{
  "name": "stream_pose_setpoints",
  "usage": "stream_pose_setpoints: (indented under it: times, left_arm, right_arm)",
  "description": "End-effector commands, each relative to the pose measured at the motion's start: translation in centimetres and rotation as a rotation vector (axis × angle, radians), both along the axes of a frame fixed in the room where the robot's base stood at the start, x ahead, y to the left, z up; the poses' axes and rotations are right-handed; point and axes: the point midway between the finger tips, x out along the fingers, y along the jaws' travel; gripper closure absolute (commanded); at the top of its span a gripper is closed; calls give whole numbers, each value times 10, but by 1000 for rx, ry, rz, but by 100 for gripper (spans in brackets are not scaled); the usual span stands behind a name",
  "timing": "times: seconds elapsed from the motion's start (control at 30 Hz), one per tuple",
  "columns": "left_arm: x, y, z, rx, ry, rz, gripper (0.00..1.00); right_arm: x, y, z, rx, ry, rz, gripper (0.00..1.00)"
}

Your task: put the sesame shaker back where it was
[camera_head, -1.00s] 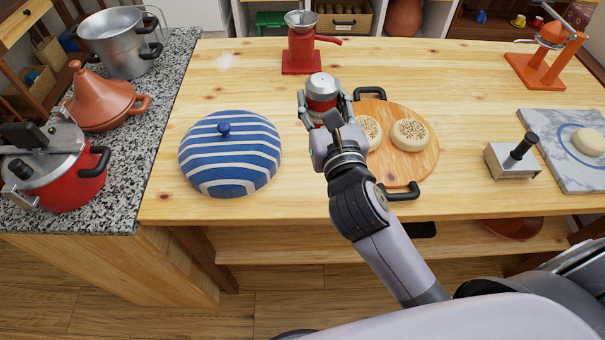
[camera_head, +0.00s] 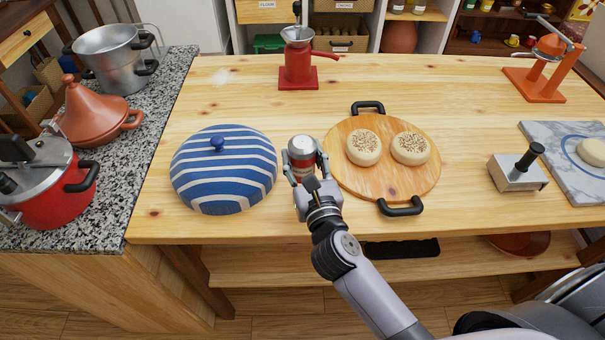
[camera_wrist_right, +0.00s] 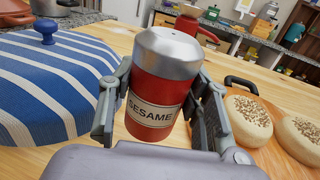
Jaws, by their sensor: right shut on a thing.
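The sesame shaker (camera_head: 301,157) is a red can with a silver top, held upright between the fingers of my right gripper (camera_head: 304,168). In the right wrist view the shaker (camera_wrist_right: 158,88) shows its "SESAME" label, with the gripper's fingers (camera_wrist_right: 160,112) shut on both sides of it. It is over the front part of the wooden table, between the blue-striped dome (camera_head: 223,168) and the round board (camera_head: 384,187). I cannot tell whether its base touches the table. My left gripper is not in view.
Two seeded buns (camera_head: 364,147) (camera_head: 410,148) lie on the board, which has black handles. A red grinder (camera_head: 298,62) stands at the back. A metal press (camera_head: 517,170) and a marble slab (camera_head: 565,150) are at right.

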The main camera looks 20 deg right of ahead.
Motion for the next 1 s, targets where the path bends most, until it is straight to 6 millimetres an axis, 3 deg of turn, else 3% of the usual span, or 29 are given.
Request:
stream_pose_setpoints:
  times: [0.3, 0.77, 0.8, 1.0]
  left_arm:
    - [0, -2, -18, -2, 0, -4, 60]
    - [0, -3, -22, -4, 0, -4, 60]
    - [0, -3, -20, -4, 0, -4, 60]
    - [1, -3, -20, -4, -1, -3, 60]
  right_arm:
    - [0, 0, -42, 0, 0, 0, 89]
    - [0, 0, -48, -1, -1, 1, 89]
    - [0, 0, -47, -1, 0, 1, 53]
    - [0, 0, -47, -1, 0, 1, 40]
